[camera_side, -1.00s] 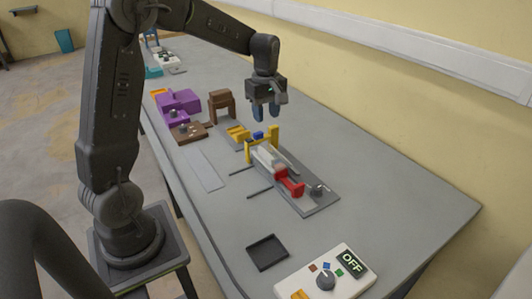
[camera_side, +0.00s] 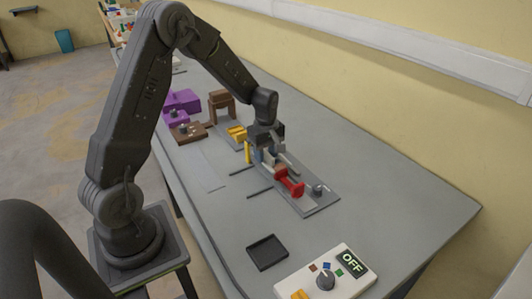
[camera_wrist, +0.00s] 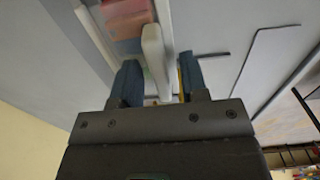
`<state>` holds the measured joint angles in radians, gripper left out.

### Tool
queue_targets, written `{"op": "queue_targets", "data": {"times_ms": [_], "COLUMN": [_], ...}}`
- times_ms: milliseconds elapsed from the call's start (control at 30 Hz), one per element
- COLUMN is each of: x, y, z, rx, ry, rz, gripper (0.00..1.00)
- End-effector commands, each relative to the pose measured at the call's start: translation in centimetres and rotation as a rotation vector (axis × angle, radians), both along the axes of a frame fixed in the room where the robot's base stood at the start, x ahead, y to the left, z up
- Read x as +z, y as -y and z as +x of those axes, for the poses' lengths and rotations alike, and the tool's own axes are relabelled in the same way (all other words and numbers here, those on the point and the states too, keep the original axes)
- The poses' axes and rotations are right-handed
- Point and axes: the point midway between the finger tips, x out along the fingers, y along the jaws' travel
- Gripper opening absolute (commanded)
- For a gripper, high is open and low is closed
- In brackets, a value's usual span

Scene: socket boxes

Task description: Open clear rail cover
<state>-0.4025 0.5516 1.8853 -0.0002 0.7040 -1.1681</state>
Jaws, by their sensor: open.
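The rail fixture has a grey base plate (camera_side: 322,203) and a red piece (camera_side: 291,186) near its front end. A pale, see-through cover lies along the rail behind the red piece, mostly hidden by my gripper (camera_side: 266,156) in the side view. My gripper is low over the rear part of the rail. In the wrist view, its blue fingers stand apart on both sides of a light grey bar (camera_wrist: 155,55). I cannot tell whether either finger touches the bar. Reddish blocks (camera_wrist: 126,18) show beside the bar, looking hazy, as if through the clear cover.
A yellow post (camera_side: 248,152) and yellow block (camera_side: 237,133) stand close behind the gripper. A brown arch (camera_side: 221,105) and purple block (camera_side: 182,101) are farther back. A black tray (camera_side: 267,252) and a white panel reading OFF (camera_side: 318,279) lie in front. The table's right side is clear.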

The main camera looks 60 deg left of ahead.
Motion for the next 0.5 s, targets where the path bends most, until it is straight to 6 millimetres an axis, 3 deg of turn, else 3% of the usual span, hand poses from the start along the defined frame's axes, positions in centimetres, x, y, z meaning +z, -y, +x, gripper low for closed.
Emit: {"op": "queue_targets", "data": {"times_ms": [267,500], "x": [-0.12,-0.10], "y": [0.00,0.00], "z": [-0.01,-0.01], "rx": [0.000,0.000], "ry": [0.000,0.000], "rz": [0.000,0.000], "gripper": [0.39,0.17]}}
